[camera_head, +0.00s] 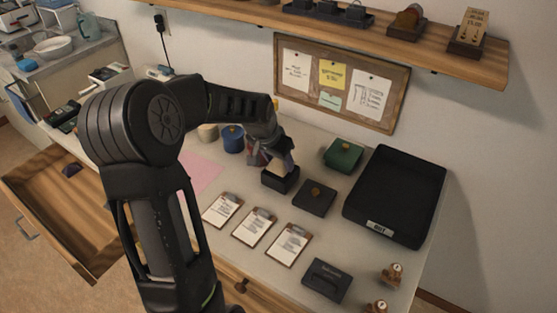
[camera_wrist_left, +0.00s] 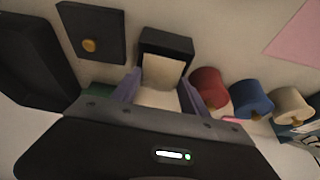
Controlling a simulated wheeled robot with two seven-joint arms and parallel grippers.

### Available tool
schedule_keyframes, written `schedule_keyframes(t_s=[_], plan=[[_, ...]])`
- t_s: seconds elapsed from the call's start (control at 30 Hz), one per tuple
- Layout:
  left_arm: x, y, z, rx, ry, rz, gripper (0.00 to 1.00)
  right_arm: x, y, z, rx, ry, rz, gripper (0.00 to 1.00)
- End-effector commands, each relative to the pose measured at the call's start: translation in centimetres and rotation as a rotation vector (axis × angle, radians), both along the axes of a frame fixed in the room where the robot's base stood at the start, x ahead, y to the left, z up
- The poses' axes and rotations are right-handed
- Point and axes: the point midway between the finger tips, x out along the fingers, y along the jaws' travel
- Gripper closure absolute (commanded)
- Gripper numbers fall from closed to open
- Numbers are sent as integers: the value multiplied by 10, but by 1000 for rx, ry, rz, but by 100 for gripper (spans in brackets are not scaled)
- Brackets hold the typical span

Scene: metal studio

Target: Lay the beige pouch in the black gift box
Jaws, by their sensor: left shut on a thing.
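The black gift box (camera_head: 281,184) stands open on the table, and it also shows in the wrist view (camera_wrist_left: 166,41). My left gripper (camera_head: 275,160) is directly over it, pointing down. In the wrist view its fingers (camera_wrist_left: 160,92) are shut on the beige pouch (camera_wrist_left: 162,72), which hangs between them. The pouch's far end overlaps the box opening; I cannot tell whether it touches the bottom. In the head view the pouch is mostly hidden by the gripper. A black lid with a gold knob (camera_head: 315,198) lies beside the box. My right gripper is not in view.
A green box (camera_head: 343,154) and a large black tray (camera_head: 390,205) are to the right. Blue (camera_head: 233,139), beige (camera_head: 207,132) and red (camera_wrist_left: 207,84) cylinders stand left of the box. Clipboards (camera_head: 254,227) lie in front. An open drawer (camera_head: 60,215) juts out at left.

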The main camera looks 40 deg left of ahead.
Motion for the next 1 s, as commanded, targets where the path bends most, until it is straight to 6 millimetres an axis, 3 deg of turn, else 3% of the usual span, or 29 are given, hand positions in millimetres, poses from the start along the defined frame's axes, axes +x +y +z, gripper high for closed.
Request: schedule_keyframes(t_s=[1.0], plan=[[0,0,-14,0,0,0,87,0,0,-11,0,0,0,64]])
